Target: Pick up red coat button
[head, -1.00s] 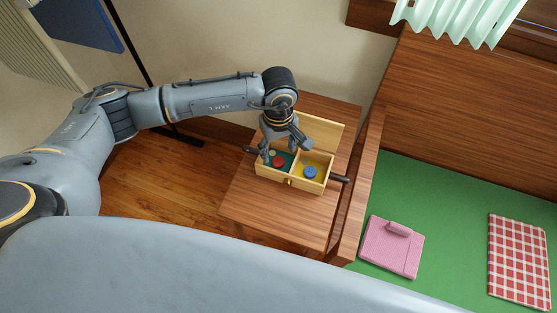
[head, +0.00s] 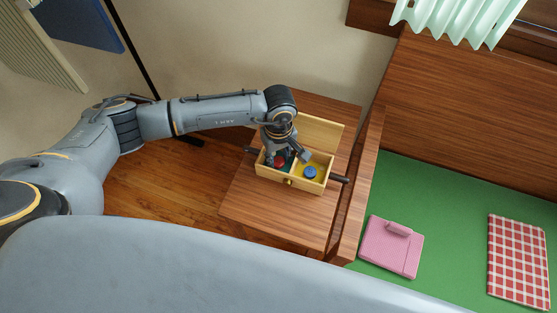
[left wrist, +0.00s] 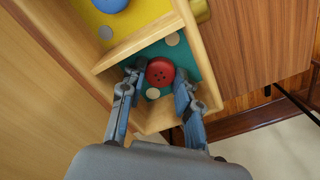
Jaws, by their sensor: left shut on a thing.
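The red coat button (head: 279,162) is in the teal left compartment of a small open wooden box (head: 305,188). In the left wrist view the round red button with small holes (left wrist: 160,72) lies between the fingertips of my left gripper (left wrist: 158,82). One finger is at each side of it, and the gripper is shut on it. The button is still down in the compartment; whether it touches the floor I cannot tell. In the head view my left gripper (head: 284,158) reaches into the box from above and partly hides the button. My right gripper is not in view.
A blue button (head: 310,173) lies in the yellow right compartment behind a divider. The raised lid (head: 322,129) stands behind. The box rests on a wooden table (head: 270,212). A wooden side panel, pink object (head: 391,252) and checked cloth (head: 518,262) are at right.

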